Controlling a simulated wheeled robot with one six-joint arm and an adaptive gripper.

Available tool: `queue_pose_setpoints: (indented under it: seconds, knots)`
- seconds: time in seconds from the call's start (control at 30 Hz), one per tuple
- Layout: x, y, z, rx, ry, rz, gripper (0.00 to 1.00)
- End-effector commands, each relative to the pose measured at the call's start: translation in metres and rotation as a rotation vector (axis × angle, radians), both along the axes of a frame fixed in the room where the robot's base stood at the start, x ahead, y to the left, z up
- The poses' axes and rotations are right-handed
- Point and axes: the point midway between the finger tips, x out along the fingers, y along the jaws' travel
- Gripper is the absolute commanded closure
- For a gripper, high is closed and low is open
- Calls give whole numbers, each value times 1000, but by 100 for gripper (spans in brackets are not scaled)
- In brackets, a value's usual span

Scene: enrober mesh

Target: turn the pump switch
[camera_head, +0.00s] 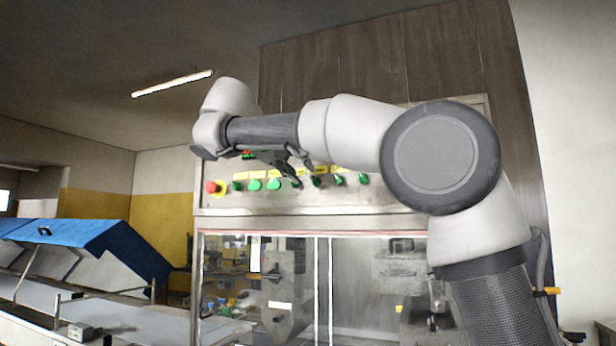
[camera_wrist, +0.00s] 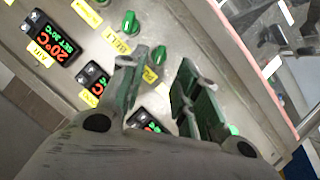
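The control panel (camera_wrist: 90,20) carries a row of green knobs. One green knob (camera_wrist: 159,55) lies just beyond the gap between my fingertips in the wrist view. A yellow label (camera_wrist: 150,75) beside it starts with "P"; the rest is hidden by my finger, so I cannot fully read it as the pump switch. Another green knob (camera_wrist: 129,22), with a "BELT" label, is up and left of it. My gripper (camera_wrist: 166,70) is open, its two fingers apart with nothing between them. In the head view my gripper (camera_head: 297,163) is at the panel, partly covering its upper row. I cannot tell whether it touches.
A red emergency stop (camera_head: 213,188) on a yellow base is at the panel's left end. Several temperature displays (camera_wrist: 65,37) sit near the knobs. Below are clear machine windows (camera_head: 350,290). A conveyor with a blue cover (camera_head: 100,243) stands at the left.

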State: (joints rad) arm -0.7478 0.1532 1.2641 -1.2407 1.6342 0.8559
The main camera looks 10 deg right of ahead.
Motion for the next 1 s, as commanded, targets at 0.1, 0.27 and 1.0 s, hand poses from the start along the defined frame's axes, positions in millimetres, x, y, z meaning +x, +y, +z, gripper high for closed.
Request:
queue_pose_setpoints:
  seconds: [0.1, 0.27, 1.0]
  knots:
    - [-16, 19, 8, 0, -1, 3, 68]
    - [-30, 34, 16, -1, 0, 1, 68]
    - [-32, 41, 19, -30, 30, 28, 68]
